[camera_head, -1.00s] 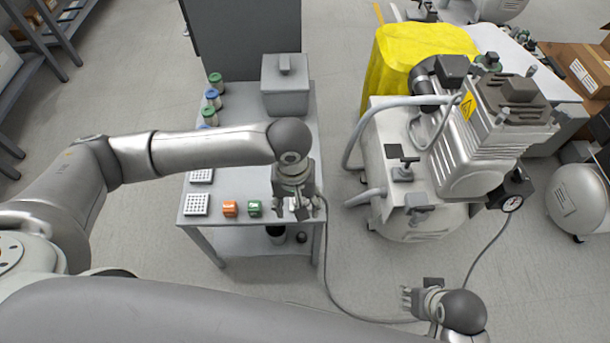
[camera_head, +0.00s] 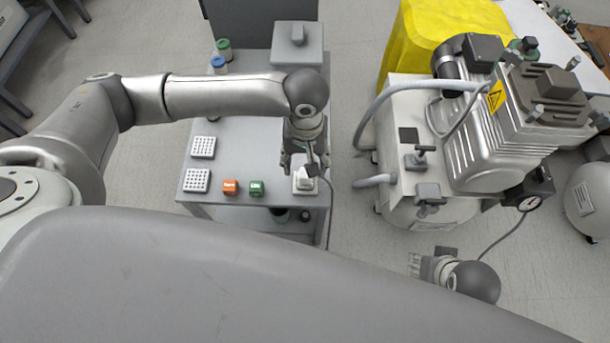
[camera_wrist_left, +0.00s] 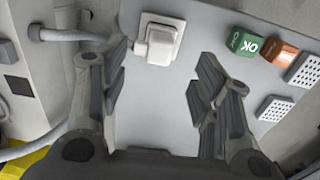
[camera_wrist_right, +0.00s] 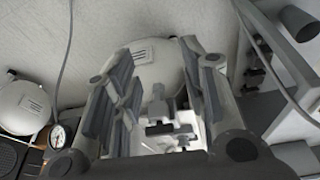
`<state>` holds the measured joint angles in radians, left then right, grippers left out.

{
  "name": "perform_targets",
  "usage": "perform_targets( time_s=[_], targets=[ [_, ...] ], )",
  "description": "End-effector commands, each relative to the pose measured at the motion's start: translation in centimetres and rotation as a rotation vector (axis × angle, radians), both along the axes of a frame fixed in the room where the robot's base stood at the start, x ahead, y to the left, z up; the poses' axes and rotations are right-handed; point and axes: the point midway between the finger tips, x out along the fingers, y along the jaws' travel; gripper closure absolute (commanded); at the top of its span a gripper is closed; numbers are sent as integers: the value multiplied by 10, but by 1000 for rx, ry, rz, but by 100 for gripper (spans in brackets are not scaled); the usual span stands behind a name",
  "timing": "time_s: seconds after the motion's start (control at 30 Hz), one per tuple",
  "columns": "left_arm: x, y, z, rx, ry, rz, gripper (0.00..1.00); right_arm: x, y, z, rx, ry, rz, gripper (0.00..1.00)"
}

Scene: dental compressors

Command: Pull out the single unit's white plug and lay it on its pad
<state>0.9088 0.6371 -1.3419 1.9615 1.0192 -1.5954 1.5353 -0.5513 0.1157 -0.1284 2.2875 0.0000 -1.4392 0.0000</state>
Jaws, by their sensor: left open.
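The white plug (camera_head: 304,181) sits in a white square socket at the table's front right corner; it also shows in the left wrist view (camera_wrist_left: 160,43). A grey cable runs from near it off the table edge. My left gripper (camera_head: 303,162) is open just behind the plug, with nothing between its fingers (camera_wrist_left: 160,88). My right gripper (camera_head: 416,266) hangs low at the compressor's front, its fingers apart in the right wrist view (camera_wrist_right: 163,92). A dark square pad (camera_head: 408,135) lies on the compressor's top plate; I cannot tell whether it is the plug's pad.
The grey table (camera_head: 228,160) also bears an orange cube (camera_head: 230,187), a green OK cube (camera_head: 257,188), two white dotted plates (camera_head: 196,181), jars and a grey box (camera_head: 297,50). The single compressor (camera_head: 483,150) stands right of it across a floor gap. A yellow cover (camera_head: 430,38) is behind.

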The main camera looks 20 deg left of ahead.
Motion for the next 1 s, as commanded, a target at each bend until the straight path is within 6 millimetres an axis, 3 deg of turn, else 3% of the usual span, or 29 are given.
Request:
perform_targets(
  time_s=[0.27,1.0],
  targets=[
    [0,0,-22,1,-2,0,43,-12,-3,29,1,-26,-2,60],
    [0,0,-35,0,-1,0,43,93,31,71,112,-546,37,60]
  ],
)
